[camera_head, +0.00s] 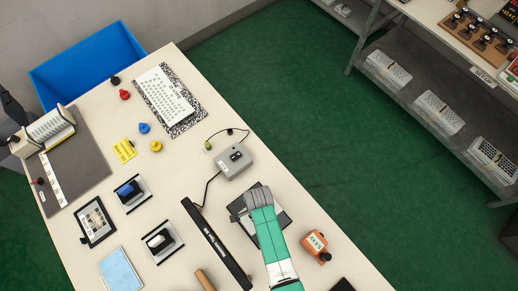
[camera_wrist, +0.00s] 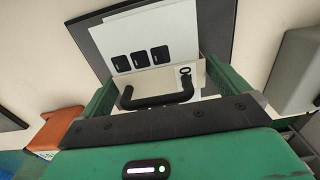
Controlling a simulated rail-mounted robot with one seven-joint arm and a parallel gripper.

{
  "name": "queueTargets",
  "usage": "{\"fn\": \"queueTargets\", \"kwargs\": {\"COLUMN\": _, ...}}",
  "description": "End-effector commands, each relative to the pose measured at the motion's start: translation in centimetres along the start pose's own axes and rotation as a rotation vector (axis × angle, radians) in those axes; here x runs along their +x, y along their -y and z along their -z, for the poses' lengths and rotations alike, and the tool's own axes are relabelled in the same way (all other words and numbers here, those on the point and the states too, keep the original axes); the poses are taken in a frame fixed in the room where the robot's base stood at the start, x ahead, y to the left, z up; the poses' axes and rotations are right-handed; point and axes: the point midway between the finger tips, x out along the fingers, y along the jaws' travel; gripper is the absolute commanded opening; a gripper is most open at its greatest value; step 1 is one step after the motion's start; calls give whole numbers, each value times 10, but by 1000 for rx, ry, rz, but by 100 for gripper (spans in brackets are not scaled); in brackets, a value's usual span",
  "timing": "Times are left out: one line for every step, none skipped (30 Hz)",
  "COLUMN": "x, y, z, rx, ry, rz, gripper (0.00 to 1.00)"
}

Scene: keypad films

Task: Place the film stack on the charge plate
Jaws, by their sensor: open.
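My gripper (camera_head: 250,203) is low over a dark flat plate (camera_head: 284,224) at the front right of the table. In the wrist view, my gripper (camera_wrist: 158,76) is open, with a green finger on each side of a cream block with a black handle (camera_wrist: 157,99). A pale sheet piece with three black squares (camera_wrist: 142,32) lies beyond the handle, on the dark plate (camera_wrist: 217,28). This sheet piece looks like the film stack, but I cannot tell whether the block belongs to it. No clearly labelled charge plate shows; contact between fingers and block is unclear.
A grey box (camera_head: 234,161) with a cable stands just beyond my gripper. Two black stands (camera_head: 132,193) (camera_head: 162,242) are further left.

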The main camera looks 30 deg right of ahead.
Motion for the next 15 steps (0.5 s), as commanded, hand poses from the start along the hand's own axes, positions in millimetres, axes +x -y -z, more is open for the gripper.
{"fn": "queueTargets", "kwargs": {"x": -14, "y": 0, "z": 0, "rx": 0, "ry": -1, "rz": 2, "gripper": 100}}
{"fn": "queueTargets", "kwargs": {"x": -21, "y": 0, "z": 0, "rx": 0, "ry": -1, "rz": 3, "gripper": 100}}
{"fn": "queueTargets", "kwargs": {"x": -32, "y": 0, "z": 0, "rx": 0, "ry": -2, "rz": 4, "gripper": 100}}
{"fn": "queueTargets", "kwargs": {"x": -40, "y": 0, "z": 0, "rx": 0, "ry": -2, "rz": 3, "gripper": 100}}
{"fn": "queueTargets", "kwargs": {"x": -48, "y": 0, "z": 0, "rx": 0, "ry": -1, "rz": 3, "gripper": 100}}
{"fn": "queueTargets", "kwargs": {"x": -58, "y": 0, "z": 0, "rx": 0, "ry": -2, "rz": 3, "gripper": 100}}
{"fn": "queueTargets", "kwargs": {"x": -66, "y": 0, "z": 0, "rx": 0, "ry": -2, "rz": 4, "gripper": 100}}
{"fn": "queueTargets", "kwargs": {"x": -72, "y": 0, "z": 0, "rx": 0, "ry": -1, "rz": 2, "gripper": 100}}
{"fn": "queueTargets", "kwargs": {"x": -81, "y": 0, "z": 0, "rx": 0, "ry": -1, "rz": 2, "gripper": 100}}
{"fn": "queueTargets", "kwargs": {"x": -87, "y": 0, "z": 0, "rx": 0, "ry": -1, "rz": 3, "gripper": 100}}
{"fn": "queueTargets", "kwargs": {"x": -92, "y": 0, "z": 0, "rx": 0, "ry": -1, "rz": 2, "gripper": 100}}
{"fn": "queueTargets", "kwargs": {"x": -97, "y": 0, "z": 0, "rx": 0, "ry": -1, "rz": 1, "gripper": 100}}
{"fn": "queueTargets", "kwargs": {"x": -101, "y": 0, "z": 0, "rx": 0, "ry": -1, "rz": 1, "gripper": 100}}
{"fn": "queueTargets", "kwargs": {"x": -104, "y": 0, "z": 0, "rx": 0, "ry": 0, "rz": 1, "gripper": 100}}
{"fn": "queueTargets", "kwargs": {"x": -108, "y": 0, "z": 0, "rx": 1, "ry": 0, "rz": 1, "gripper": 100}}
